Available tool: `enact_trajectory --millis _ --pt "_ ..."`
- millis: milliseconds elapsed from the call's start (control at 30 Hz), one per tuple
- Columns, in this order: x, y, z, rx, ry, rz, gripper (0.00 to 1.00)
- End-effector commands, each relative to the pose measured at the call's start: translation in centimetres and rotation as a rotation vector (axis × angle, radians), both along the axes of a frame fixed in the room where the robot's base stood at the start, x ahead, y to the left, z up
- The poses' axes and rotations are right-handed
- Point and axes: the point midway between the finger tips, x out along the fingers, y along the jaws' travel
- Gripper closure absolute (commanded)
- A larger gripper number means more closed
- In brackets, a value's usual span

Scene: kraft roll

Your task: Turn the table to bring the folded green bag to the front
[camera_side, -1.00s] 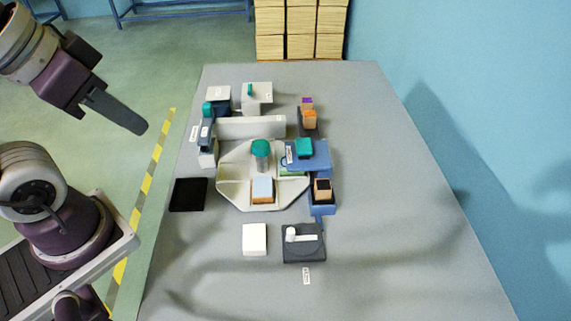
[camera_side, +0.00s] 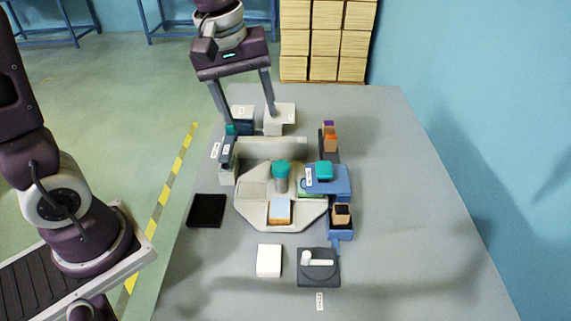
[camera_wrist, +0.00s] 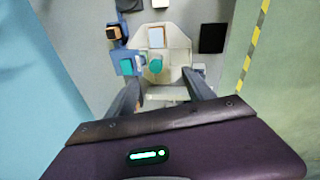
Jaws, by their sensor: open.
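The table is a cream eight-sided turntable (camera_side: 247,208) with walled compartments; it also shows in the wrist view (camera_wrist: 178,42). A jar with a teal lid (camera_side: 281,171) stands near its middle. A block with a pale top and orange side (camera_side: 280,210) lies in its front compartment. A flat green thing (camera_side: 303,191), possibly the folded green bag, shows at its right side, partly hidden under a blue shelf (camera_side: 330,180). A dark grey unit with a white handle (camera_side: 318,263) stands in front. My gripper (camera_side: 251,118) is open and empty above the far side, behind a cream wall.
A white block (camera_side: 269,260) stands left of the dark unit. A black square pad (camera_side: 207,210) lies left of the turntable. White blocks (camera_side: 279,117) stand at the back, near my fingers. Small boxes (camera_side: 329,138) stand at the right.

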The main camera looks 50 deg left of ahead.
Motion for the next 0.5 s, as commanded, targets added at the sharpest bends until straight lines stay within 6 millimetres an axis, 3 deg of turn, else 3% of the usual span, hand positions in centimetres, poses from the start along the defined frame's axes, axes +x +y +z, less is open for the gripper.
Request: enact_trajectory --millis 33,100,200,333,500 --pt "2.5 0.3 -2.4 -0.019 0.057 0.126 0.39" --pt "5.3 0.7 -5.8 -0.04 0.116 0.31 0.39" --pt "7.8 1.2 -9.8 -0.049 0.17 0.506 0.39" --pt "9.0 1.5 -12.5 -0.049 0.201 0.626 0.39" --pt "9.0 1.6 -15.5 -0.048 0.209 0.642 0.39"
